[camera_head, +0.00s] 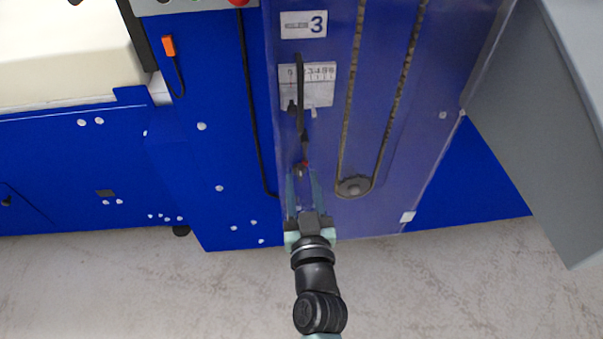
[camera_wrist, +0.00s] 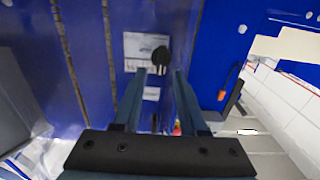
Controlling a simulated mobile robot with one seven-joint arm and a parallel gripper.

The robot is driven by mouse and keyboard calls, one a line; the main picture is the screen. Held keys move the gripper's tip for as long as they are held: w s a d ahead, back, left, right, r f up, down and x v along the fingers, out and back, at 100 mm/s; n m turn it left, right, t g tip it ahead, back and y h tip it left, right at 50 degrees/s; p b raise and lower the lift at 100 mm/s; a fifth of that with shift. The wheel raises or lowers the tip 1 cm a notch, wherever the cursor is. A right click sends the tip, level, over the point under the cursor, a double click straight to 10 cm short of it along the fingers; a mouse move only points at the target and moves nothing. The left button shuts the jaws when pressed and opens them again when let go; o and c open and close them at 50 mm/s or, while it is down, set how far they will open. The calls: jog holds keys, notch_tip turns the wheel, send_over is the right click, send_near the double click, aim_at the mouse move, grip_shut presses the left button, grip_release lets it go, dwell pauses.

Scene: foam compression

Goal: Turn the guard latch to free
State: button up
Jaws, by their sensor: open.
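A slim black lever (camera_head: 300,90) stands against the blue guard panel (camera_head: 325,120), in front of a white scale plate (camera_head: 320,85). A small dark fitting with a red part (camera_head: 305,164) sits below the lever; which piece is the guard latch I cannot tell for sure. My gripper (camera_head: 301,175) is open, its two fingers pointing up the panel, with the fitting near the fingertips. In the wrist view, a round black knob (camera_wrist: 160,54) shows just beyond the open, empty-looking fingers (camera_wrist: 160,74). Whether a finger touches anything is unclear.
A chain loop (camera_head: 346,120) runs behind the panel over a sprocket (camera_head: 354,187). A grey cabinet (camera_head: 535,110) juts in at right. An orange tag (camera_head: 168,46) hangs at left beside a cream block (camera_head: 60,50). The floor (camera_head: 150,290) in front is clear.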

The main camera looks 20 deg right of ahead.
jog(key=shift+w+d, duration=0.2)
jog(key=shift+w, duration=0.5)
jog(key=shift+c, duration=0.2)
grip_shut()
